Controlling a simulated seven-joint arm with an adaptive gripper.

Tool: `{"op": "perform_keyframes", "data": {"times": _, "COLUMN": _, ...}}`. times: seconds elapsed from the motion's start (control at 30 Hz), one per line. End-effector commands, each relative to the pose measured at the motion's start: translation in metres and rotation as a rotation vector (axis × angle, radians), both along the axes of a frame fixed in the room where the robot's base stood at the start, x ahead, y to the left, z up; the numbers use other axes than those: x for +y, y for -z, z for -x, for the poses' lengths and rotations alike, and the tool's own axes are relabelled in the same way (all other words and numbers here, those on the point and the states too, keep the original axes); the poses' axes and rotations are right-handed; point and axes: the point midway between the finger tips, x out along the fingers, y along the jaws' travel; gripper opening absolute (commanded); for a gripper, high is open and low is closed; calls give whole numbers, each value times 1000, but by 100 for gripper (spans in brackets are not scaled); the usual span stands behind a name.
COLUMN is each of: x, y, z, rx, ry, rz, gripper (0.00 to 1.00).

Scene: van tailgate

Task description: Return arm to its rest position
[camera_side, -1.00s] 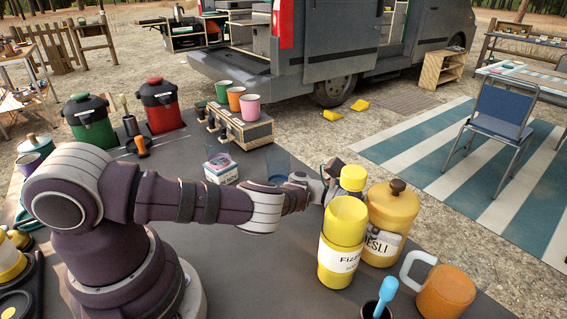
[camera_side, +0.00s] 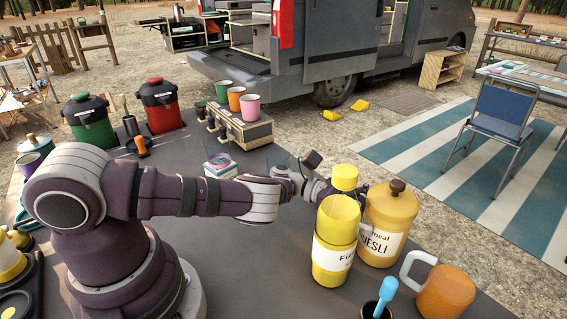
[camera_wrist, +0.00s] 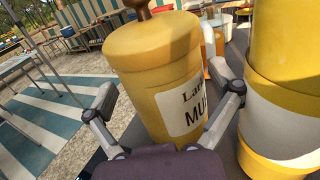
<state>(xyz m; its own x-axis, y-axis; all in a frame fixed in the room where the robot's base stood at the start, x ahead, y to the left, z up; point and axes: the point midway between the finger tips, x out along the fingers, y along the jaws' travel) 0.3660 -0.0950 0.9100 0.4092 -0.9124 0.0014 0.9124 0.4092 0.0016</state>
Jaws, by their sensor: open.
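My gripper (camera_wrist: 169,90) is open in the wrist view. Its two fingers spread either side of a yellow jar (camera_wrist: 148,75) with a "MUESLI" label, and nothing is held. I cannot tell whether either finger touches the jar. In the side view the jar (camera_side: 392,215) stands upright with a brown-knobbed lid. My arm (camera_side: 205,197) reaches right across the table, and its gripper end is partly hidden behind a yellow cap (camera_side: 344,177) and a yellow labelled container (camera_side: 337,225). That container (camera_wrist: 285,80) also shows close beside the right finger in the wrist view.
An orange mug (camera_side: 445,292) and a dark cup (camera_side: 376,310) with a blue-handled tool stand front right. A white tub (camera_side: 219,168), a case (camera_side: 240,130) with several cups, and red (camera_side: 161,105) and green (camera_side: 90,122) pots stand further back. The table's middle front is clear.

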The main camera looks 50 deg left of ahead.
Motion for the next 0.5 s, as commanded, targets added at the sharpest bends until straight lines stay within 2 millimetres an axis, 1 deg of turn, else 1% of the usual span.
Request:
{"op": "perform_keyframes", "data": {"times": 0.07, "x": 4, "y": 0, "z": -1, "rx": -21, "ry": -4, "rz": -26, "gripper": 92}}
{"op": "perform_keyframes", "data": {"times": 0.13, "x": 14, "y": 1, "z": -4, "rx": -83, "ry": -17, "rz": -102, "gripper": 92}}
{"op": "perform_keyframes", "data": {"times": 0.2, "x": 31, "y": 2, "z": -10, "rx": -176, "ry": -43, "rz": -228, "gripper": 92}}
{"op": "perform_keyframes", "data": {"times": 0.23, "x": 43, "y": -4, "z": -17, "rx": -223, "ry": -83, "rz": -282, "gripper": 92}}
{"op": "perform_keyframes", "data": {"times": 0.27, "x": 53, "y": -20, "z": -30, "rx": -244, "ry": -164, "rz": -277, "gripper": 92}}
{"op": "perform_keyframes", "data": {"times": 0.3, "x": 65, "y": -42, "z": -46, "rx": -236, "ry": -271, "rz": -217, "gripper": 92}}
{"op": "perform_keyframes", "data": {"times": 0.37, "x": 88, "y": -78, "z": -67, "rx": -217, "ry": -444, "rz": -99, "gripper": 92}}
{"op": "perform_keyframes", "data": {"times": 0.4, "x": 110, "y": -105, "z": -79, "rx": -201, "ry": -572, "rz": 4, "gripper": 92}}
{"op": "perform_keyframes", "data": {"times": 0.47, "x": 150, "y": -148, "z": -90, "rx": -161, "ry": -774, "rz": 211, "gripper": 92}}
{"op": "perform_keyframes", "data": {"times": 0.5, "x": 180, "y": -174, "z": -92, "rx": -126, "ry": -902, "rz": 378, "gripper": 92}}
